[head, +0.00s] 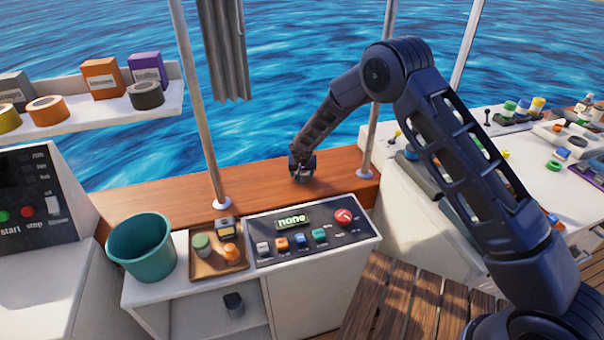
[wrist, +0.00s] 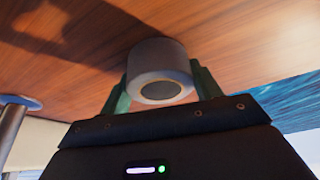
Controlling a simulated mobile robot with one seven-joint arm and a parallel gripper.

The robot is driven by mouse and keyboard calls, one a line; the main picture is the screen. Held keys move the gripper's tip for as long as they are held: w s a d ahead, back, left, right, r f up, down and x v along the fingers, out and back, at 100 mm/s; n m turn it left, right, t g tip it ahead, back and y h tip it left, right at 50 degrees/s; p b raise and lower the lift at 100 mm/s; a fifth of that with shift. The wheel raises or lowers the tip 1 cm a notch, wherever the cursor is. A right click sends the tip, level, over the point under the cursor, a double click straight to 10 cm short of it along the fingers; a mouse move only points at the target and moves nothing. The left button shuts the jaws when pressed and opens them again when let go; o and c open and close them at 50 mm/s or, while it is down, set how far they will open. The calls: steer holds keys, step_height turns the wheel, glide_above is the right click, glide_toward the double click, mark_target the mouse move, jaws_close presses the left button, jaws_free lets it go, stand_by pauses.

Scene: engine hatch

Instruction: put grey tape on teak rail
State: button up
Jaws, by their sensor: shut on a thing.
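The grey tape (wrist: 160,68) is a short roll with a dark round centre, seen close up in the wrist view. My gripper (wrist: 158,88) is shut on it, one green finger on each side. In the head view my gripper (head: 302,168) is low at the teak rail (head: 262,190), between two white posts; the tape is hard to make out there. The rail's brown wood (wrist: 240,45) fills much of the wrist view behind the tape. Whether the tape touches the wood or is slightly above it, I cannot tell.
White posts (head: 205,120) and (head: 378,130) stand on the rail either side of my gripper. A shelf (head: 90,122) at left holds tape rolls and boxes. A teal bucket (head: 141,248), a small tray (head: 205,268) and a control panel (head: 350,234) sit in front of the rail.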

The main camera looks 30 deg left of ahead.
steer(key=o, duration=1)
steer(key=shift+f, duration=0.1)
steer(key=shift+o, duration=0.2)
steer(key=v, duration=1.2)
